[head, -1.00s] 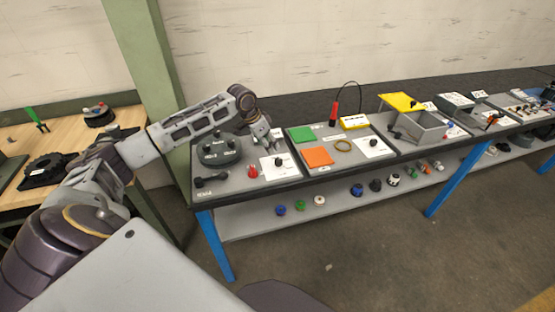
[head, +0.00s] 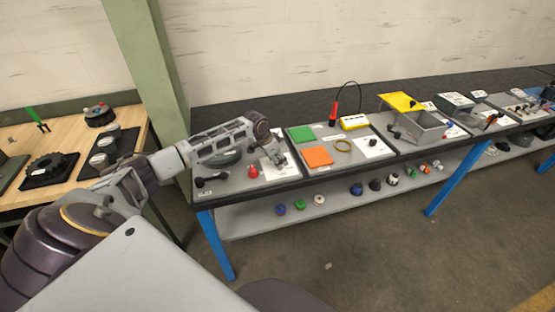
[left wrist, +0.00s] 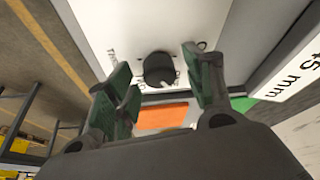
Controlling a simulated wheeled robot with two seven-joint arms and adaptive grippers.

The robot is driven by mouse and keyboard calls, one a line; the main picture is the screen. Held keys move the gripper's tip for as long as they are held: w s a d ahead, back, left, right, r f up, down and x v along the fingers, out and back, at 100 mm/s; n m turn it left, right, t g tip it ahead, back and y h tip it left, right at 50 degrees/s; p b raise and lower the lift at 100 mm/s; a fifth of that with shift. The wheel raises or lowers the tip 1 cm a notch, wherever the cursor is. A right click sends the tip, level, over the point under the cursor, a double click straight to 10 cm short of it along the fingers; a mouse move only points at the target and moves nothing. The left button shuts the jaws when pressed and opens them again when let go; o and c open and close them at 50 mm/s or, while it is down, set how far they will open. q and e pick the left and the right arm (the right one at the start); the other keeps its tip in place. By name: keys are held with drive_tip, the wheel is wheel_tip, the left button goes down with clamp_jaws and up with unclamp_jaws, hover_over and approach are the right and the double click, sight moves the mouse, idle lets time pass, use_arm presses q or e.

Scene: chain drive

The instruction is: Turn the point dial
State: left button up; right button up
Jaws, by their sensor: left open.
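The point dial is a round black knob (left wrist: 158,68) with a small light mark, on a white plate in the left wrist view. In the head view my gripper hides it, over the white card (head: 287,171) of the nearest grey panel. My left gripper (head: 279,157) comes down over that card from above. It is open, with green-padded fingers on both sides of the dial in the left wrist view. No finger clearly touches the dial, and the remaining distance is hard to judge. My right gripper is in neither view.
A red knob (head: 254,171) and a black lever (head: 211,180) stand on the same panel. An orange square (head: 317,156) and a green square (head: 302,134) lie on the panel to the right. The blue-legged bench (head: 217,248) has several small parts on its shelf.

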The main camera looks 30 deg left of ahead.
use_arm(q)
drive_tip(key=shift+f, duration=0.1)
drive_tip(key=c, duration=1)
